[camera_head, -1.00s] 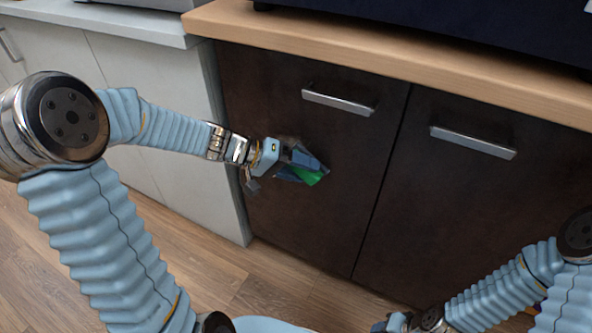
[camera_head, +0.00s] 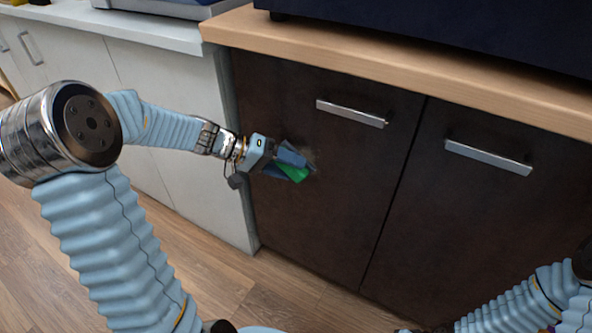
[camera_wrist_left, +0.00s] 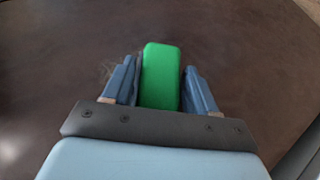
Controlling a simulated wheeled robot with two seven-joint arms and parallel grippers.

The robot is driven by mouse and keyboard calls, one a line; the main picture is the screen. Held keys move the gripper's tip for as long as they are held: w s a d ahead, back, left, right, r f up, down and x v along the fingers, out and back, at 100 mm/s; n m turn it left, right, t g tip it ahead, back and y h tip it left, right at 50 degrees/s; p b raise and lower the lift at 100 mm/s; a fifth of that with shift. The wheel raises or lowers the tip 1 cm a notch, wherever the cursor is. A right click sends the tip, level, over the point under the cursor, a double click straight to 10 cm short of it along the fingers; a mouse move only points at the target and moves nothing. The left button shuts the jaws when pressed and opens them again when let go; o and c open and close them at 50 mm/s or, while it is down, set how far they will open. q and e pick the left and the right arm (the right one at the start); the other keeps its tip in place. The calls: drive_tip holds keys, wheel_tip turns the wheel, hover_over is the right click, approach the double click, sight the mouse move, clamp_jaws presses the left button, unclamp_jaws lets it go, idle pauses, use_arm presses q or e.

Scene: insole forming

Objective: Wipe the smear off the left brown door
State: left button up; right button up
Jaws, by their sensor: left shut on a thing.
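The left brown door (camera_head: 340,215) is dark and closed, with a metal handle (camera_head: 352,113) near its top. My left gripper (camera_head: 290,162) is at the left half of this door, below and left of the handle. It is shut on a green block (camera_head: 293,174), which also shows between the blue fingers in the left wrist view (camera_wrist_left: 161,75). The block is at or very near the door; I cannot tell if it touches. A faint greyish smear (camera_head: 309,155) shows just beside the fingers, and left of them in the wrist view (camera_wrist_left: 106,72). The right gripper is out of view.
The right brown door (camera_head: 480,220) has its own handle (camera_head: 487,157). A wooden countertop (camera_head: 400,68) overhangs both doors. White cabinets (camera_head: 175,80) stand at the left. The wooden floor (camera_head: 275,285) in front is clear.

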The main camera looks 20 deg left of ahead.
sight(308, 170)
use_arm(q)
drive_tip(key=shift+a, duration=0.9)
drive_tip(key=shift+w+r+p, duration=0.15)
drive_tip(key=shift+r+p, duration=0.2)
drive_tip(key=shift+r, duration=0.55)
drive_tip(key=shift+s+d+f+b, duration=0.1)
drive_tip(key=shift+s+d+b, duration=0.1)
drive_tip(key=shift+d+b, duration=1.15)
drive_tip(key=shift+d, duration=0.9)
drive_tip(key=shift+s+d+b, duration=0.15)
drive_tip(key=shift+d+b, duration=0.2)
drive_tip(key=shift+d, duration=0.4)
drive_tip(key=shift+s+d+b, duration=0.1)
drive_tip(key=shift+d+b, duration=0.25)
drive_tip(key=shift+d, duration=0.75)
drive_tip(key=shift+s, duration=0.1)
drive_tip(key=shift+s+a+b, duration=0.15)
drive_tip(key=shift+s+b, duration=0.35)
drive_tip(key=shift+s, duration=1)
drive_tip(key=shift+s+a+b, duration=0.15)
drive_tip(key=shift+s+b, duration=0.35)
drive_tip(key=shift+s, duration=0.95)
